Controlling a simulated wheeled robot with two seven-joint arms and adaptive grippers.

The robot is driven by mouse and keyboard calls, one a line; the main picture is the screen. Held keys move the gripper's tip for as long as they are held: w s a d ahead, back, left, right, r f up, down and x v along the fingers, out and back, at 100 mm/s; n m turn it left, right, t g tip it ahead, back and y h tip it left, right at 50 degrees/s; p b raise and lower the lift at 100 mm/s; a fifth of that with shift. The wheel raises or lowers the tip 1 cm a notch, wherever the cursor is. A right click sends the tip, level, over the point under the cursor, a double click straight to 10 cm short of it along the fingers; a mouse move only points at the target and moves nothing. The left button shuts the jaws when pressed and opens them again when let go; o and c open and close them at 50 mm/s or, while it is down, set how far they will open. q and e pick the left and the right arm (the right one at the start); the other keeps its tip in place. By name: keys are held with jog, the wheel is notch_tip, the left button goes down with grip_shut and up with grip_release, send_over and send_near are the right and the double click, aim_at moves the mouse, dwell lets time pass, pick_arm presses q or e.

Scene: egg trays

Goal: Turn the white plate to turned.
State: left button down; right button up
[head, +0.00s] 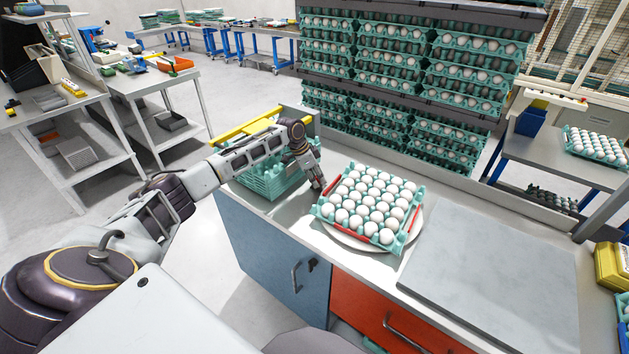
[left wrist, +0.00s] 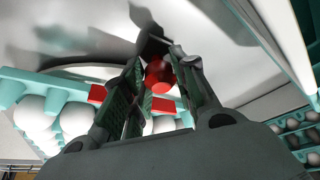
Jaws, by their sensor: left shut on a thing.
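The white plate (head: 345,238) is round and lies flat on the counter. Its rim shows beneath a green egg tray (head: 407,240) full of white eggs, which hides most of it. Red strips (head: 413,219) show at the tray's sides. My left gripper (head: 319,184) is at the plate's far left side, beside the tray. In the left wrist view its fingers (left wrist: 156,75) are closed around a small round red knob (left wrist: 158,73). How the knob joins the plate is hidden. My right gripper is not in view.
A stack of green trays (head: 265,175) stands left of the plate, behind my left arm. A grey flat board (head: 490,270) lies to the right. Racks of egg trays (head: 400,75) stand behind the counter. Little room shows between plate and board.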

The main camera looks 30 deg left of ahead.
pick_arm(q)
jog(key=shift+w+m, duration=0.4)
jog(key=shift+w, duration=0.55)
jog(key=shift+r+b, duration=0.1)
jog(key=shift+b, duration=0.2)
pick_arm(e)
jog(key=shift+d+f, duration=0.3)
pick_arm(q)
jog(key=shift+h, duration=0.3)
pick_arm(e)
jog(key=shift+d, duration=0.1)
pick_arm(q)
jog(key=c, duration=1.4)
grip_release()
jog(key=o, duration=0.3)
jog(key=shift+w, duration=0.1)
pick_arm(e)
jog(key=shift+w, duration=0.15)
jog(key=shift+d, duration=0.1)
pick_arm(q)
jog(key=shift+v, duration=0.8)
jog(key=v, duration=1)
jog(key=shift+r, duration=0.2)
